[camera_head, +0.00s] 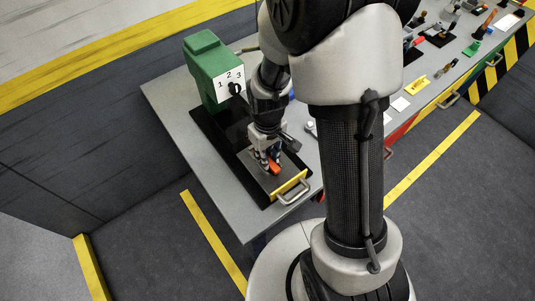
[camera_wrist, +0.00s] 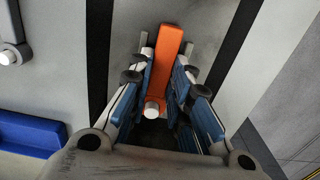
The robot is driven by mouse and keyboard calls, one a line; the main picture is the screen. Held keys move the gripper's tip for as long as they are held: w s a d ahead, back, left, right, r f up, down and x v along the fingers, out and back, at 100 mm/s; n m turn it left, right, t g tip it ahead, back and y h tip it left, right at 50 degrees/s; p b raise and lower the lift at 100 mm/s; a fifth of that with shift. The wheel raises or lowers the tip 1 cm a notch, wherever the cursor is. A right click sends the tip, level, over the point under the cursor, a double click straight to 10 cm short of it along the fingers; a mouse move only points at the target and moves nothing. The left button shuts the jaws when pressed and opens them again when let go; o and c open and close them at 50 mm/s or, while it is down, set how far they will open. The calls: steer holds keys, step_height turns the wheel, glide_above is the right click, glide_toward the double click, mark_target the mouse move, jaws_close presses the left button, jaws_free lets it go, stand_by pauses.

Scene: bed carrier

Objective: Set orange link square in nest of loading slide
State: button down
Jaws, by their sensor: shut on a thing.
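The orange link (camera_wrist: 169,52) is held between the blue-padded fingers of my gripper (camera_wrist: 163,82), which is shut on it. Its far end sticks out past the fingertips in the wrist view. In the head view the orange link (camera_head: 274,168) shows just below my gripper (camera_head: 267,155), over the grey plate of the loading slide (camera_head: 290,187). Small grey pieces (camera_wrist: 190,47) stand on either side of the link in the wrist view. They may be walls of the nest. I cannot tell whether the link touches the plate or is seated.
A green machine (camera_head: 208,62) with a 1-2-3 dial stands at the slide's back end. A silver handle (camera_head: 294,191) is at its front. Several tools and parts lie farther along the bench.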

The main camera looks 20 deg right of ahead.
steer(key=shift+f, duration=0.1)
steer(key=c, duration=1.4)
jaws_free()
step_height(320, 180, up, 12)
steer(key=shift+r, duration=0.1)
steer(key=shift+s+r+m+t, duration=0.6)
steer(key=shift+s+r+t, duration=0.15)
steer(key=shift+s+r, duration=1.6)
steer(key=shift+s+r+m+t, duration=0.6)
steer(key=shift+s+r+t, duration=0.2)
steer(key=shift+s+r, duration=1.6)
steer(key=shift+s+r+m+t, duration=0.7)
steer(key=shift+s+r, duration=1.2)
steer(key=shift+s, duration=0.9)
